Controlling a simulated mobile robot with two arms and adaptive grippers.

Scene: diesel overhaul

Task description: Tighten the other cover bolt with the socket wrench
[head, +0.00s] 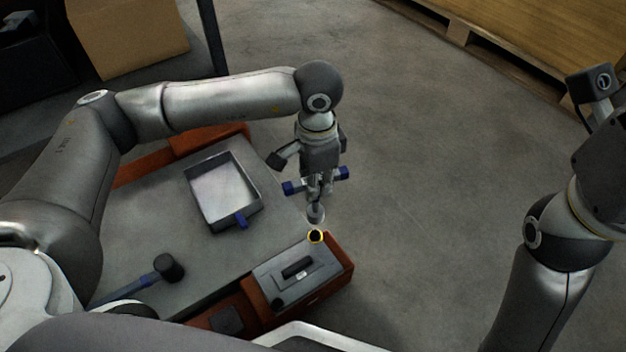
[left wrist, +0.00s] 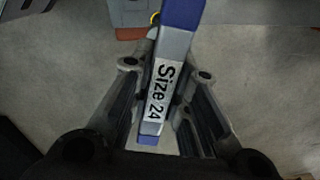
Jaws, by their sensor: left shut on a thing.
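The socket wrench (head: 316,214) is a T-handled tool with blue handle ends. My left gripper (head: 318,182) is shut on its handle and holds it upright, socket down. In the left wrist view the handle (left wrist: 166,75), labelled "Size 24", lies between the fingers. The cover (head: 297,272) is a grey plate on the red engine block (head: 335,275). A cover bolt with a yellow ring (head: 315,236) is at its far corner, just below the socket; I cannot tell if they touch. A dark bolt (head: 277,303) is at the near corner. My right gripper is outside the view.
A grey tray (head: 195,205) with a blue tab stands on the grey work surface (head: 190,265). A black-headed mallet (head: 168,267) lies nearer to me. A cardboard box (head: 130,35) and a wooden pallet (head: 490,35) are behind. The floor right of the block is clear.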

